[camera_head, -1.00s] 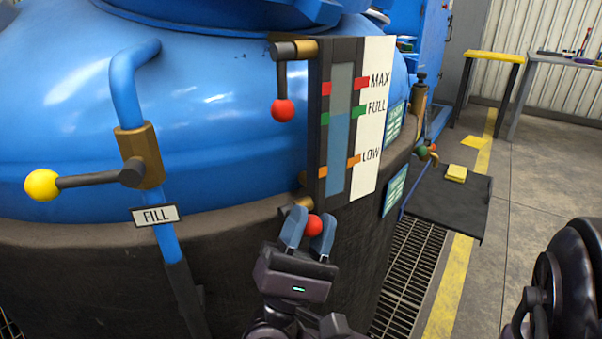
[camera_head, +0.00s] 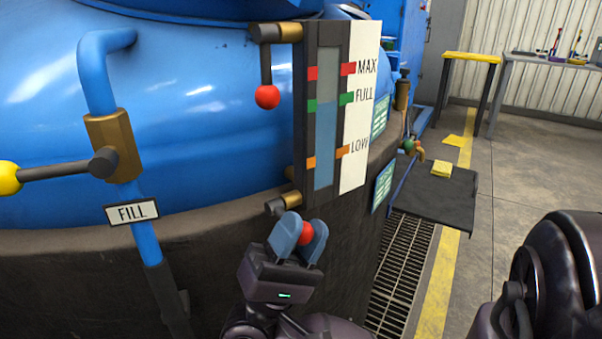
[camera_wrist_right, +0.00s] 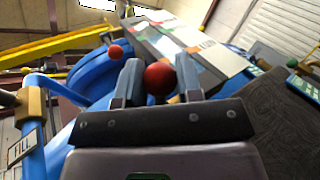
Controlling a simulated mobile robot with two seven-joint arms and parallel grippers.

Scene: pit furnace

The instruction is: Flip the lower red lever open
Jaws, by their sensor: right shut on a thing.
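The lower red lever has a red ball knob (camera_head: 306,233) just below and right of the brass lower valve (camera_head: 287,202) at the foot of the level gauge (camera_head: 325,120). My right gripper (camera_head: 301,238) is shut on this knob, with a blue-grey finger on either side. The lever's stem is mostly hidden behind the fingers. In the right wrist view the knob (camera_wrist_right: 159,79) shows between the fingertips. The upper red lever (camera_head: 267,97) hangs straight down from the gauge's top valve and also shows in the wrist view (camera_wrist_right: 115,52). My left gripper is out of view.
A blue FILL pipe (camera_head: 147,238) with a yellow-knobbed lever (camera_head: 65,170) stands left of the gauge. The blue furnace body (camera_head: 190,120) is close behind. A dark shelf (camera_head: 440,205) juts out at right above a floor grate (camera_head: 405,270).

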